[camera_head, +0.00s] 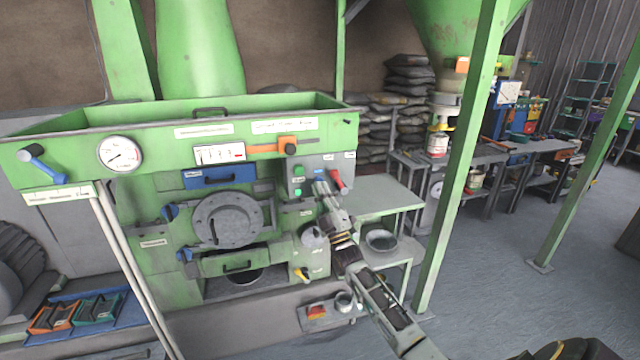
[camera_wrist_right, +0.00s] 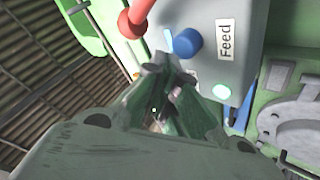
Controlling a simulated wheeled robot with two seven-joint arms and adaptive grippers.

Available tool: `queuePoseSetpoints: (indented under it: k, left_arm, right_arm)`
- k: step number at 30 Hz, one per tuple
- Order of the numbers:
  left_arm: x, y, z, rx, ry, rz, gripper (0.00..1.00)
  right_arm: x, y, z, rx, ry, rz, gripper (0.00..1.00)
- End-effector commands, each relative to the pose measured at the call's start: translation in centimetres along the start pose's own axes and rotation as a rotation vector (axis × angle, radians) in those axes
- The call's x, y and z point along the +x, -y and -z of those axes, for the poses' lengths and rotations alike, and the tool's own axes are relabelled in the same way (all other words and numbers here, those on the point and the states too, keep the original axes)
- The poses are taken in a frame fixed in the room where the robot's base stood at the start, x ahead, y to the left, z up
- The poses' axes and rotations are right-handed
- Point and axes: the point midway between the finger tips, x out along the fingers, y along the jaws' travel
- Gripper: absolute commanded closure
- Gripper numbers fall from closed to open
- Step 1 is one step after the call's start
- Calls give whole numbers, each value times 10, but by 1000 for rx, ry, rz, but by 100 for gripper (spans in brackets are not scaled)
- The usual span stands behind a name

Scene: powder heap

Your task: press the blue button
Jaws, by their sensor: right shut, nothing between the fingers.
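The blue button (camera_wrist_right: 187,43) is a round knob on a grey control box, next to a "Feed" label in the right wrist view. In the head view the grey control box (camera_head: 326,162) is on the right of the green machine. My right gripper (camera_head: 320,188) is shut and empty in front of the box. In the right wrist view the right gripper's fingertips (camera_wrist_right: 168,66) are just below and left of the button. I cannot tell whether they touch the box. My left gripper is not in view.
A red lever (camera_head: 336,179) is on the box right of my gripper. A lit green lamp (camera_wrist_right: 221,91) is near the button. A green post (camera_head: 462,150) stands right of my arm. A side table (camera_head: 385,195) is behind it.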

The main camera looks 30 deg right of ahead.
Motion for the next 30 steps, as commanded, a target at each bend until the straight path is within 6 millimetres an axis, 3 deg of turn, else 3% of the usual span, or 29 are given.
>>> queuePoseSetpoints:
  k: [30]
  left_arm:
    - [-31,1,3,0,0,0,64]
  right_arm:
    - [-34,-26,25,0,0,0,100]
